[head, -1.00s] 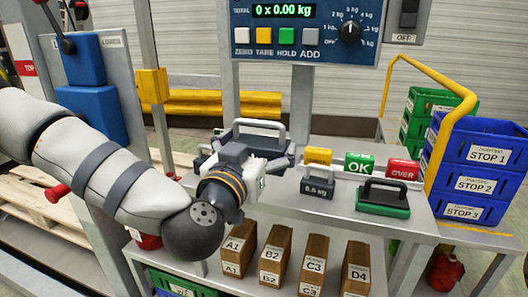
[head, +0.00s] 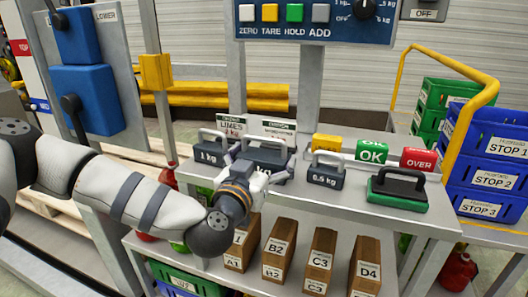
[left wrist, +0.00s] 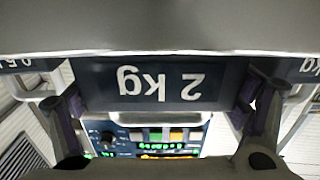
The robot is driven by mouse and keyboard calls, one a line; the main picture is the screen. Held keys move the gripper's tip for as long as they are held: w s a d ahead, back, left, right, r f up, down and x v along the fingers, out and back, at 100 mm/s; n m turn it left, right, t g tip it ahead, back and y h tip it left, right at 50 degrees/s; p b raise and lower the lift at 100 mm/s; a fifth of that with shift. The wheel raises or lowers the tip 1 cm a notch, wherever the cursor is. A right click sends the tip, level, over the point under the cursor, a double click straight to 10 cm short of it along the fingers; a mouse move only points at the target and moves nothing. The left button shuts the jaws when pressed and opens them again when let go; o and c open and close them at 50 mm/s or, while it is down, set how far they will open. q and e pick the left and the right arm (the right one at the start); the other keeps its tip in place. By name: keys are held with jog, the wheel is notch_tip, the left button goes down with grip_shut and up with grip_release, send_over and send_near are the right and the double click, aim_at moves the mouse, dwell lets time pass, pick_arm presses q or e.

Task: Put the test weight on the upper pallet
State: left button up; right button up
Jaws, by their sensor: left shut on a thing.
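The 2 kg test weight (head: 268,153) is a dark block with a pale arched handle, on or just above the grey bench top (head: 343,202); its contact is hidden. Its "2 kg" label (left wrist: 163,85) shows upside down in the left wrist view. My left gripper (head: 258,172) is shut on this weight, with one finger at each side. In the left wrist view, the gripper (left wrist: 163,108) spans the label. Pale wooden pallet slats (head: 50,212) show at the left behind my arm; I cannot tell which pallet is upper. My right gripper is out of view.
A 1 kg weight (head: 209,150) and a 0.5 kg weight (head: 325,174) stand close on either side. A green-based black-handled block (head: 397,191) is further right.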

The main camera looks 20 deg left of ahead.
pick_arm(q)
jog(key=shift+r, duration=0.45)
jog(key=o, duration=1.7)
jog(key=shift+s+f, duration=0.1)
jog(key=shift+f, duration=0.25)
